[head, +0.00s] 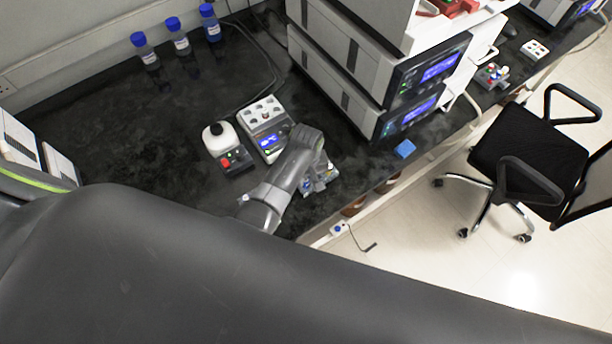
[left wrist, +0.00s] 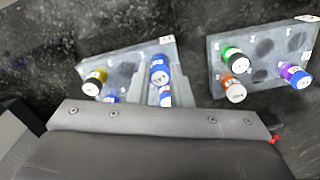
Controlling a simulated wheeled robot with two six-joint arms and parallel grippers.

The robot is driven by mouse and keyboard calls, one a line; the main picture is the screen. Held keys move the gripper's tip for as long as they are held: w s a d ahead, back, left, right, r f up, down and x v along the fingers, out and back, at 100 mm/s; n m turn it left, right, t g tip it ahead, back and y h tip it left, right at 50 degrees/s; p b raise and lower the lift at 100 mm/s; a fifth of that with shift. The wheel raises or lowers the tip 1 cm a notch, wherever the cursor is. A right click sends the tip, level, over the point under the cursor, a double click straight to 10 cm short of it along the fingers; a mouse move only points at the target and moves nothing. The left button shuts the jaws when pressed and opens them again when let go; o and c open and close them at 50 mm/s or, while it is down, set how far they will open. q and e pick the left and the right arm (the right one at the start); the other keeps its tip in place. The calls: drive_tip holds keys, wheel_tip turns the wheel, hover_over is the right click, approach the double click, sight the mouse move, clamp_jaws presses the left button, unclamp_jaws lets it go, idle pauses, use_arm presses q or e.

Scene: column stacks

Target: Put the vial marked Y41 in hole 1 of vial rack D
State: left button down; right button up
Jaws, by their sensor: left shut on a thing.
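Two grey vial racks show in the left wrist view, a left rack (left wrist: 125,55) and a right rack (left wrist: 281,36). My left gripper (head: 317,176) is low over a rack in the head view, its fingertips mostly hidden by the arm. In the left wrist view it is shut on what looks like a blue-capped vial (left wrist: 160,70), above the left rack. The left rack also has a yellow-banded vial (left wrist: 94,83) and blue ones. The right rack has a green vial (left wrist: 232,55), an orange vial (left wrist: 234,90) and a purple vial (left wrist: 294,75), plus dark empty holes. Vial markings and rack letters are unreadable.
Stacked instruments (head: 372,75) rise to the right. A blue block (head: 405,149) lies near the bench edge. Blue-capped bottles (head: 180,42) stand at the back.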

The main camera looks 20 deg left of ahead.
use_arm(q)
drive_tip(key=shift+f, duration=0.25)
drive_tip(key=c, duration=1.2)
unclamp_jaws()
drive_tip(key=shift+c, duration=0.2)
drive_tip(key=shift+o, duration=0.4)
drive_tip(key=shift+o, duration=1.2)
